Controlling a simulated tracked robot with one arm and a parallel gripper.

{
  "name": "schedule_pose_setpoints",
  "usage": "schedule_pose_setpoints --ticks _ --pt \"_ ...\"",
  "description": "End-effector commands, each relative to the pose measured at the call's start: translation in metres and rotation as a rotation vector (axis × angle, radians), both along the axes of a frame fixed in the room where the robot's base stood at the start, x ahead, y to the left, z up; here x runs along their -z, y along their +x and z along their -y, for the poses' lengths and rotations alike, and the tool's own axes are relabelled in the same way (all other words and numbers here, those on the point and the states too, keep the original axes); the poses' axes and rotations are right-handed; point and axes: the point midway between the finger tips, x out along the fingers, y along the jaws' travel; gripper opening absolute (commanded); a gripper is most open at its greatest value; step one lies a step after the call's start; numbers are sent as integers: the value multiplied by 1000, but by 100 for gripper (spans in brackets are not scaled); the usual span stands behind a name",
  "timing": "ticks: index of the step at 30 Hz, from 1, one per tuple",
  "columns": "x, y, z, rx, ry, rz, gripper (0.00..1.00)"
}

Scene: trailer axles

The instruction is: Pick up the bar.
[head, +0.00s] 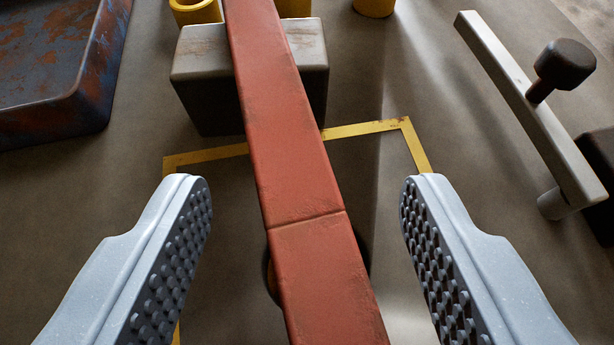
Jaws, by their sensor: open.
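A long red bar (285,135) with worn edges runs from the top of the view down to the bottom edge, slightly slanted. A seam crosses it in its lower part. Its far part lies over a grey block (203,75). Its near end is out of view. My gripper (307,200) is open, with one studded finger on each side of the bar. Clear gaps show between the bar and both fingers. Whether the fingertips are level with the bar's height is hard to tell.
A yellow outline (365,129) marks the floor under the bar, with a dark round shape partly hidden there. A rusty tray (50,105) is at upper left. A pale rail (530,110) with a dark knob (565,64) is at right. Yellow cylinders (195,11) stand at the top.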

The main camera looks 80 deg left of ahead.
Motion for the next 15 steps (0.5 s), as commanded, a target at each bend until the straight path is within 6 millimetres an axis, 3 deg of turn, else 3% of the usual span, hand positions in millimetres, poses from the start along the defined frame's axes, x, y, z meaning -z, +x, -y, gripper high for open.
schedule_pose_setpoints --ticks 5,11,15 --pt "0 0 0 0 0 0 53" --pt "0 0 0 0 0 -1 0" --pt "0 0 0 0 0 -1 0"
